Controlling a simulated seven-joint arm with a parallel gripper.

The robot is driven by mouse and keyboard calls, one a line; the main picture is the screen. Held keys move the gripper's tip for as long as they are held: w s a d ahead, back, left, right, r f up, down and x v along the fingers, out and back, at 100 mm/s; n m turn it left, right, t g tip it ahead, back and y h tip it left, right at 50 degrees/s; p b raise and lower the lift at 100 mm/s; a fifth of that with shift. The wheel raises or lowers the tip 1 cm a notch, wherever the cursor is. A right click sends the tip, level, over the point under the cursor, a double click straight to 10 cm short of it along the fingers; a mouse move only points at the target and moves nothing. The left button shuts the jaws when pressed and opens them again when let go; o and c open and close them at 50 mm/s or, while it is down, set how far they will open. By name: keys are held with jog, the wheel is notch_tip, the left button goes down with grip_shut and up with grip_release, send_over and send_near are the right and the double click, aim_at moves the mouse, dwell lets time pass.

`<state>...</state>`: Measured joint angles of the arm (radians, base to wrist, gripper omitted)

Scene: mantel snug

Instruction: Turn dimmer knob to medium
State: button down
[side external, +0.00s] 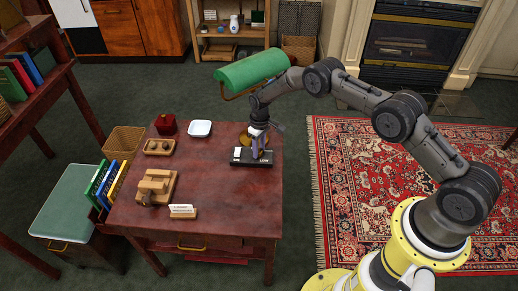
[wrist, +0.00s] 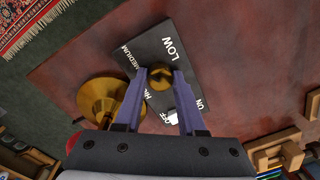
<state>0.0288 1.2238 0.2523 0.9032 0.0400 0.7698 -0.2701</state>
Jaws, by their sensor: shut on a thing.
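The round brass dimmer knob (wrist: 160,77) sits between the fingertips in the wrist view. My gripper (wrist: 161,77) is shut on the knob from above; it also shows in the side view (side external: 259,151). Where the knob points cannot be made out. A white switch (wrist: 169,116) shows between the fingers near OFF.
A green-shaded lamp (side external: 250,70) stands behind the box, its brass base (wrist: 104,97) close beside my gripper. A white dish (side external: 200,128), red object (side external: 166,124), wooden blocks (side external: 155,187) and card holder (side external: 182,211) stand left.

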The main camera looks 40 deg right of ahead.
aim_at(260, 150)
jog(key=c, duration=0.5)
grip_release()
jog(key=shift+r, duration=0.1)
notch_tip(260, 150, up, 12)
jog(key=shift+d, duration=0.15)
